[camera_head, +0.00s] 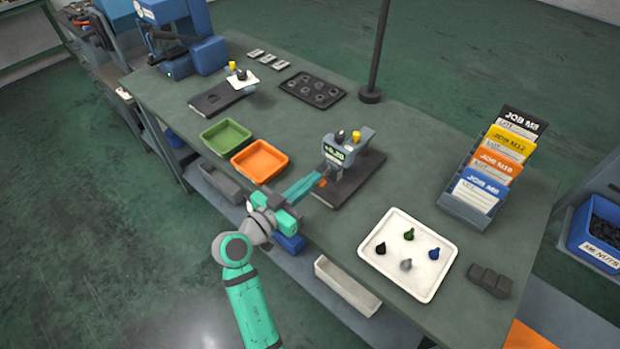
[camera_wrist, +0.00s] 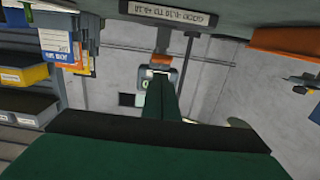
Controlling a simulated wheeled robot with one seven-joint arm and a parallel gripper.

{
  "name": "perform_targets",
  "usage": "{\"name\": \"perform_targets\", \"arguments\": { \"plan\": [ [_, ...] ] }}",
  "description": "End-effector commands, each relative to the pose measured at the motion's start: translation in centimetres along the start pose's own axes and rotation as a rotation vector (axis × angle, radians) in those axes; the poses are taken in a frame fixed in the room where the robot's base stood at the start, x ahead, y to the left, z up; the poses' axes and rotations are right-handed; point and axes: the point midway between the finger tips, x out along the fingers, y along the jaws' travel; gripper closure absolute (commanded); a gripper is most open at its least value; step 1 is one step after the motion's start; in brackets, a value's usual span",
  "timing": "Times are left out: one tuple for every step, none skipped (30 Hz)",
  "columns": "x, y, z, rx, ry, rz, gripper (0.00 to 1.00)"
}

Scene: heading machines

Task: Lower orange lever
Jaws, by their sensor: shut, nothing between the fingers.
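The grey bench gauge (camera_head: 345,150) with a lit green display stands on a dark base plate (camera_head: 352,182) near the bench's front edge. My gripper (camera_head: 319,177) reaches in from the front left, fingers together, tips close beside the lever. I cannot tell whether they touch. In the wrist view the dark green fingers of my gripper (camera_wrist: 163,78) are shut with nothing between them.
A green tray (camera_head: 226,137) and an orange tray (camera_head: 260,160) lie left of the gauge. A white tray (camera_head: 375,274) with several coloured pieces lies to the right. A card rack (camera_head: 465,212) and a thin dark post (camera_head: 376,60) stand farther back.

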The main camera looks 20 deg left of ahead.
Motion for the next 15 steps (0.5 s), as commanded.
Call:
{"name": "perform_targets", "arguments": {
  "plan": [
    [-0.1,-0.1,-0.1,0.001,0.0,-0.002,1.0],
    [-0.1,-0.1,-0.2,0.001,0.0,-0.001,1.0],
    [-0.1,-0.1,-0.4,0.002,0.0,0.0,1.0],
    [-0.2,0.0,-0.7,0.002,0.0,0.001,1.0],
    [-0.2,0.1,-1.0,0.002,0.0,0.003,1.0],
    [-0.2,0.2,-1.5,0.004,0.001,0.007,1.0],
    [-0.3,0.3,-1.9,0.005,0.001,0.009,1.0],
    [-0.4,0.3,-2.4,0.005,0.002,0.01,1.0],
    [-0.5,0.4,-3.1,0.006,0.003,0.012,1.0],
    [-0.7,0.4,-3.7,0.007,0.003,0.013,1.0],
    [-1.1,0.4,-3.8,0.004,0.002,0.012,1.0],
    [-2.1,0.3,-3.3,-0.002,0.001,0.011,1.0],
    [-2.8,0.3,-3.0,-0.002,0.0,0.01,1.0],
    [-3.5,0.3,-2.9,-0.001,0.0,0.009,1.0],
    [-4.3,0.3,-2.8,-0.001,0.0,0.01,1.0]
  ]
}}
